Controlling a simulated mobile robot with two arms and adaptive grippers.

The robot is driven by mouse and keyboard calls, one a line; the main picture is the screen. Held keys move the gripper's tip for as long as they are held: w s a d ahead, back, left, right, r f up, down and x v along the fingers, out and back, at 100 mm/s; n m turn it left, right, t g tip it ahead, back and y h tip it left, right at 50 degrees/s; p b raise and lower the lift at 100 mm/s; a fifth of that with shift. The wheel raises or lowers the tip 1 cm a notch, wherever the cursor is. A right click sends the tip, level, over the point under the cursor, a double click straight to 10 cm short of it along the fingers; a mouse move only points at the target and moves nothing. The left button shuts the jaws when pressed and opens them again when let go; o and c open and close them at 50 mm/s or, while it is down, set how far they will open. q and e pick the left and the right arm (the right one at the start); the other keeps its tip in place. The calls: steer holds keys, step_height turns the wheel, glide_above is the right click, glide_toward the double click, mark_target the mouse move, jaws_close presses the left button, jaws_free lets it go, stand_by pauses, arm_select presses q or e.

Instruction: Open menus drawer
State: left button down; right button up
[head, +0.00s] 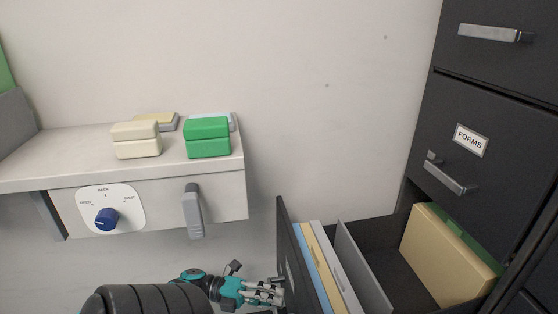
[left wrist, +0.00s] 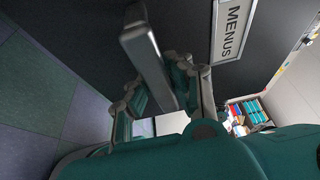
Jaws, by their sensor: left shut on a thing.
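The menus drawer (head: 375,262) stands pulled out of the dark cabinet, low at the right in the head view. Its dark front panel (head: 287,235) is seen nearly edge-on. In the left wrist view the panel bears a white MENUS label (left wrist: 232,28) and a grey bar handle (left wrist: 147,60). My left gripper (head: 277,293) is at the outer face of the panel, shut on the handle. In the left wrist view its fingers (left wrist: 160,95) lie around the handle bar. My right gripper is not in view.
Colored folders (head: 325,265) stand in the drawer's front, and a tan folder (head: 440,255) at its back. The FORMS drawer (head: 500,150) above is closed. At left, a shelf (head: 190,165) with a blue knob (head: 107,219) holds green and cream blocks.

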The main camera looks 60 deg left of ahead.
arm_select(q)
steer(key=shift+f, duration=0.1)
steer(key=c, duration=1.2)
jaws_free()
steer(key=shift+o, duration=0.2)
steer(key=v, duration=1.2)
